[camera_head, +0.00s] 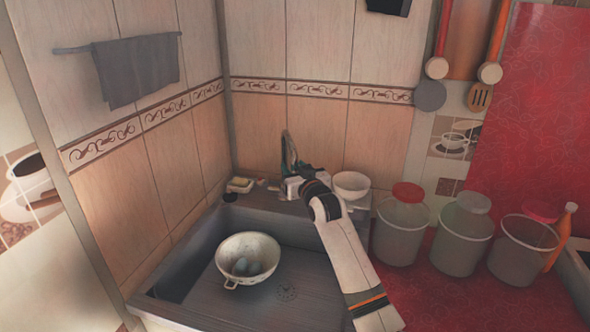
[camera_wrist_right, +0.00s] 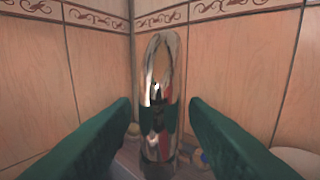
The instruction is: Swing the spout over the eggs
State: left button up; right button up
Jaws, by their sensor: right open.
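The chrome spout (camera_wrist_right: 160,95) stands upright in the middle of the right wrist view. In the head view only a thin part of the spout (camera_head: 287,146) shows behind my right gripper (camera_head: 291,166). The green fingers of my right gripper (camera_wrist_right: 160,118) are open, one on each side of the spout, with a visible gap to it on both sides. The eggs (camera_head: 243,267) lie in a pale colander (camera_head: 258,242) in the sink (camera_head: 203,290), left of my right arm. The faucet base is hidden. My left gripper is not in view.
A white bowl (camera_head: 351,184) stands right of my right gripper on the sink's back ledge. A soap dish (camera_head: 240,185) sits to the left. Tiled walls enclose the back and left.

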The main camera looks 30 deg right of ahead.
grip_shut()
jog(key=shift+w+a, duration=0.1)
jog(key=shift+a, duration=0.25)
jog(key=w+a, duration=0.8)
jog(key=a, duration=0.1)
jog(key=shift+w+r, duration=0.3)
jog(key=shift+w, duration=0.1)
dwell(0.4)
grip_release()
jog(key=shift+s, duration=0.1)
